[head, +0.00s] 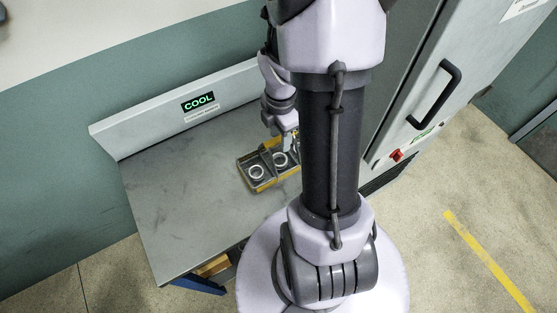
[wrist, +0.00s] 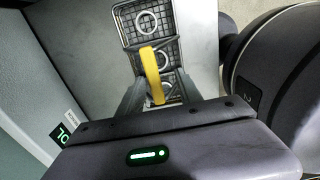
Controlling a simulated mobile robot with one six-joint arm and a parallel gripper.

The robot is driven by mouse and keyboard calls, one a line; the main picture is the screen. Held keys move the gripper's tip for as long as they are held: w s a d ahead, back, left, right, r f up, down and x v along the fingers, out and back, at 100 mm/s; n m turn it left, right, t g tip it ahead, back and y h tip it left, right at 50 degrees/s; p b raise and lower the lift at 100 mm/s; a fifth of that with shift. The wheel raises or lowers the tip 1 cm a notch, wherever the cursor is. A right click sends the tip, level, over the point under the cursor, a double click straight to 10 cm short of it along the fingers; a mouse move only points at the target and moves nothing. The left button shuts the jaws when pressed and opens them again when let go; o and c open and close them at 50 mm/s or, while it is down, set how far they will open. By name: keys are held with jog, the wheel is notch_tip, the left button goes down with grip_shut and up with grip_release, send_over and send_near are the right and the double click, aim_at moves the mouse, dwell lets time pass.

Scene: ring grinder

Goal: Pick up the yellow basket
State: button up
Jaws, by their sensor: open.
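The yellow basket (head: 274,183) sits on the grey bench, partly hidden by my arm in the head view. It has grey mesh compartments with metal rings in them. In the wrist view its yellow handle (wrist: 150,72) rises over the middle, between the two fingers of my gripper (wrist: 160,82). My gripper is open above the basket, with one finger on each side of the handle. I cannot tell whether a finger touches it. In the head view my gripper (head: 286,140) is mostly hidden by the arm.
The bench top (head: 175,205) is bare to the left of the basket. A low back panel carries a green COOL sign (head: 198,102). A grey cabinet with a black handle (head: 435,94) and a red switch (head: 396,155) stands to the right.

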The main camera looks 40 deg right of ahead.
jog(key=f, duration=0.1)
jog(key=f+b, duration=0.1)
jog(key=f, duration=0.1)
jog(key=w+f+b, duration=0.1)
jog(key=f, duration=0.1)
jog(key=shift+d+f, duration=0.2)
jog(key=shift+d, duration=0.1)
jog(key=shift+s+r, duration=0.1)
jog(key=shift+c, duration=1.3)
grip_shut()
